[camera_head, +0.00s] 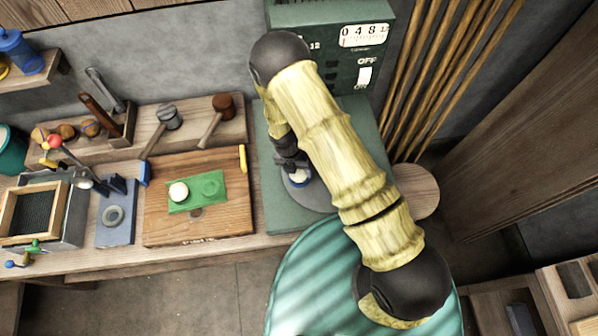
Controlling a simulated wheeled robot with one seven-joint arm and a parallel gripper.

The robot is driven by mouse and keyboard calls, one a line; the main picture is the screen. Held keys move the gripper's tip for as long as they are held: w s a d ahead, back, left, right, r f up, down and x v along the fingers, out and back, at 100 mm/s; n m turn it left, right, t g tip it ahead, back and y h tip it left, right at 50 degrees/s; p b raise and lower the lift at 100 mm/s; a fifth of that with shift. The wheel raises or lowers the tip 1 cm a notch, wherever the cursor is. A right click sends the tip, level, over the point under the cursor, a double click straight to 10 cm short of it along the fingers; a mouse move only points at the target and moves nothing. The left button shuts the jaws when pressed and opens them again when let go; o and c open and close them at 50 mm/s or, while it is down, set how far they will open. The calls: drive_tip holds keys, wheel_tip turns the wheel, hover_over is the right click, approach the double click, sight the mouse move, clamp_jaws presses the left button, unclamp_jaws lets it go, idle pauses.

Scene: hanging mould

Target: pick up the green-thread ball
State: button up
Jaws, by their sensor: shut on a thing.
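My gripper (294,168) points down over a round grey plate (314,200) on the green machine. It is shut on a small pale ball (299,178), which shows just below the fingers. Blue shows around the ball's lower edge, and I cannot make out any green thread on it. The fingers and my arm hide part of the ball, and I cannot tell whether it touches the plate. Another cream ball (178,192) sits on the left of a green mat (198,203), apart from my gripper.
The green mat lies on a wooden board (160,232) with a yellow stick (242,158). Mallets (216,120), a tool rack and a framed screen (33,212) stand to the left. The machine's panel (362,60) rises behind my arm. Upright poles (433,75) stand at right.

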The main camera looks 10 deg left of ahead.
wheel_tip(320, 180, up, 10)
drive_tip(key=shift+r+b, duration=0.1)
drive_tip(key=shift+b, duration=1.15)
